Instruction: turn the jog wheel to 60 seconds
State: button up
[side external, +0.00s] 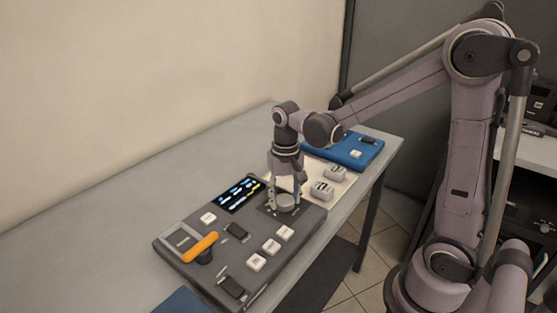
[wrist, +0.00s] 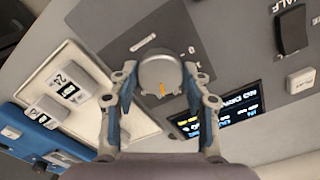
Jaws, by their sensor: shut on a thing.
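The jog wheel (wrist: 160,72) is a round grey knob with an orange pointer mark, set on the dark control panel. My gripper (wrist: 163,95) has a finger on each side of it and is shut on it. In the side external view my gripper (side external: 285,195) reaches down onto the jog wheel (side external: 285,203) at the panel's far right part. The lit display (side external: 240,192) lies left of the wheel on the control panel (side external: 215,262). In the wrist view the display (wrist: 218,115) shows yellow and blue text, too small and tilted to read surely.
An orange-handled lever (side external: 200,247), white buttons (side external: 271,246) and black switches (side external: 236,231) stand on the panel. Behind it, a cream tray (side external: 340,190) holds grey blocks (side external: 322,190).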

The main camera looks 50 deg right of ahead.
aim_at(284, 200)
jog(key=m, duration=0.6)
jog(key=shift+m, duration=0.3)
jog(key=m, duration=0.6)
jog(key=shift+m, duration=0.3)
jog(key=o, duration=1.2)
jog(key=shift+c, duration=0.2)
notch_tip(284, 200, up, 12)
